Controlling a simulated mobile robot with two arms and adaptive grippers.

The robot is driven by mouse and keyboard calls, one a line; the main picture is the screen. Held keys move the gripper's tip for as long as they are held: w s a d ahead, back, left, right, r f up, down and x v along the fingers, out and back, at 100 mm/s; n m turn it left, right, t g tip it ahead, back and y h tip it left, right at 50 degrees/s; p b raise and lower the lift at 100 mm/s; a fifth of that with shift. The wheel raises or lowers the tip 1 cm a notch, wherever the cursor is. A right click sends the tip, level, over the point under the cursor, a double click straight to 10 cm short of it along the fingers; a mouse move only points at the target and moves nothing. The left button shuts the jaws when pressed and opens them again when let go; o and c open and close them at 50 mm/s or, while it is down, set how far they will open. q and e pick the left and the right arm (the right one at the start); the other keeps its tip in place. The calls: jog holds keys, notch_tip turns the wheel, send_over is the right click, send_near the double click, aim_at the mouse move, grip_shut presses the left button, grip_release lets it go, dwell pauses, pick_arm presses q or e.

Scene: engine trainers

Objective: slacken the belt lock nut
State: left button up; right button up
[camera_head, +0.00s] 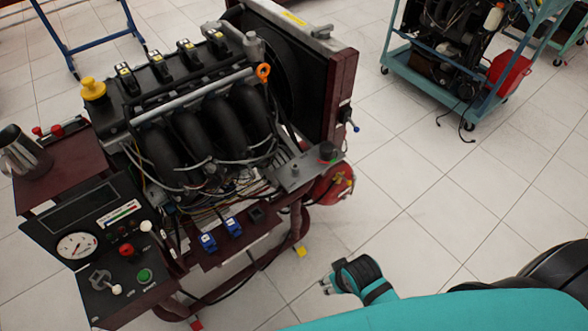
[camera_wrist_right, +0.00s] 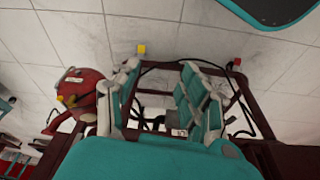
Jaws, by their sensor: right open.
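The engine trainer (camera_head: 200,125) stands at the left of the head view, with black intake pipes on top and a dark red frame. The belt lock nut cannot be made out in either view. My right gripper (camera_head: 326,284) is low, in front of the trainer's lower right side and apart from it. In the wrist view my right gripper (camera_wrist_right: 160,70) is open, its two fingers spread with nothing held between them. The trainer's dark red lower frame (camera_wrist_right: 240,88) shows beyond the fingers. My left gripper is not in view.
A red fire extinguisher (camera_head: 336,184) is at the trainer's right side; it also shows in the wrist view (camera_wrist_right: 84,88). The control panel (camera_head: 95,235) is at the front left. A teal cart (camera_head: 440,85) stands at the back right. The tiled floor between is clear.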

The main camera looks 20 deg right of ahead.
jog(key=w+a+r+m+g+y+b, duration=0.1)
jog(key=w+a+r+b, duration=0.1)
jog(key=w+a+r, duration=0.45)
jog(key=w+a+r+m+y+b, duration=0.15)
jog(key=w+a+r, duration=0.25)
jog(key=w+r, duration=0.55)
notch_tip(320, 180, up, 15)
jog(key=m+g+h, duration=0.2)
jog(key=m+h, duration=0.1)
jog(key=m, duration=0.4)
send_over(295, 166)
notch_tip(295, 166, down, 18)
jog(key=shift+r+b, duration=0.25)
jog(key=shift+b, duration=0.45)
grip_shut()
